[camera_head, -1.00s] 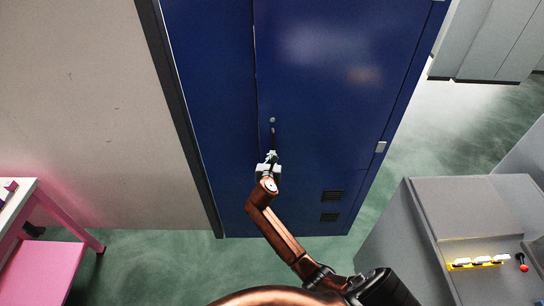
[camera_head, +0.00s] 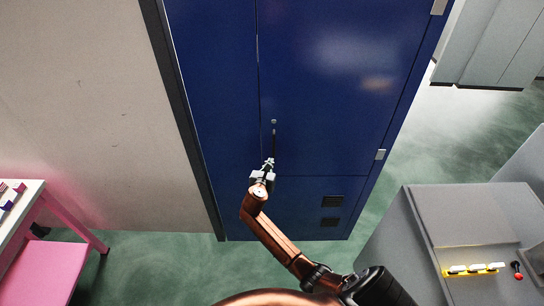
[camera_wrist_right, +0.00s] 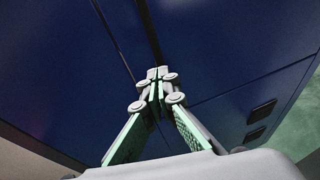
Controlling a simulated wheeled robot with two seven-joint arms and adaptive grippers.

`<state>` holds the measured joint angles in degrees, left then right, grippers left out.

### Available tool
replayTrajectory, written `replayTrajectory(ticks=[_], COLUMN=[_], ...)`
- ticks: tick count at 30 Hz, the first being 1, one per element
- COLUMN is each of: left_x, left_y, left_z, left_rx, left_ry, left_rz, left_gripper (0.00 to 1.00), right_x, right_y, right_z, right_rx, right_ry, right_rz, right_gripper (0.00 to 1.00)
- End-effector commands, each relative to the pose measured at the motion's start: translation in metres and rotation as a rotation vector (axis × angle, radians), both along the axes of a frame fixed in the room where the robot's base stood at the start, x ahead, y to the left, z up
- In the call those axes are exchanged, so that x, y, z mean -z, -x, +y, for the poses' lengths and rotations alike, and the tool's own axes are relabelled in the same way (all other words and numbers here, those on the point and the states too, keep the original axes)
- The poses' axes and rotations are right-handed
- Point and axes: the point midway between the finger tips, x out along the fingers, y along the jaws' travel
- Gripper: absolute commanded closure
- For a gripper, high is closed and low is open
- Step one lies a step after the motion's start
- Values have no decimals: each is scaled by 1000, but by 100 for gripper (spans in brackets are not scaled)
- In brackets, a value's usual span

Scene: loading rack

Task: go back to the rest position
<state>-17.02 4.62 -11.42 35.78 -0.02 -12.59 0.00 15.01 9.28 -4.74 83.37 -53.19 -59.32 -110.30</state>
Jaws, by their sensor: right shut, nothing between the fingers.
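My right gripper (camera_head: 268,163) is in front of the blue cabinet (camera_head: 330,110), just below the lower end of the dark upright door handle (camera_head: 274,142). Its fingers are shut with nothing between them; in the right wrist view the fingertips (camera_wrist_right: 158,75) meet in front of the blue door (camera_wrist_right: 220,45). I cannot tell whether the fingertips touch the handle or door. My copper-coloured right arm reaches up from the bottom of the head view. My left gripper is not in view.
The cabinet doors look closed. A grey console (camera_head: 462,220) with a yellow-edged switch strip (camera_head: 475,270) and a red knob (camera_head: 518,275) stands at right. A pink table (camera_head: 75,222) stands at left by a pale wall (camera_head: 85,110). Green floor (camera_head: 165,265) shows between.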

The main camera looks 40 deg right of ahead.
Motion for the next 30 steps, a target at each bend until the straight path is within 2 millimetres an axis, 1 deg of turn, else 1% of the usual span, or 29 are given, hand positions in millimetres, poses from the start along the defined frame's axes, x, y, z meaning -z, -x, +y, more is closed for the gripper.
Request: replayTrajectory(ticks=[1,3,9,15,21,23,26,29,30], left_x=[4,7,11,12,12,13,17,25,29], left_y=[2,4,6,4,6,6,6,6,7], left_z=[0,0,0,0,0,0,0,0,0], left_rx=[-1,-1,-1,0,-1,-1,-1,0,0], left_ry=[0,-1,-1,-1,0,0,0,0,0], left_rz=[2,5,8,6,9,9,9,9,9], left_gripper=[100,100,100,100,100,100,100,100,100], right_x=[-2,-6,-18,-24,-26,-23,0,50,77], right_y=[9,18,41,54,56,56,55,56,57], right_z=[9,22,50,62,63,63,64,66,68], right_rx=[0,-4,-8,-6,-4,-4,-7,-8,-6], right_ry=[-2,-2,-3,0,0,-4,-39,-126,-176], right_rz=[-5,-4,-3,-1,-2,-1,2,0,0], right_gripper=[100,100,100,100,100,100,100,100,100])
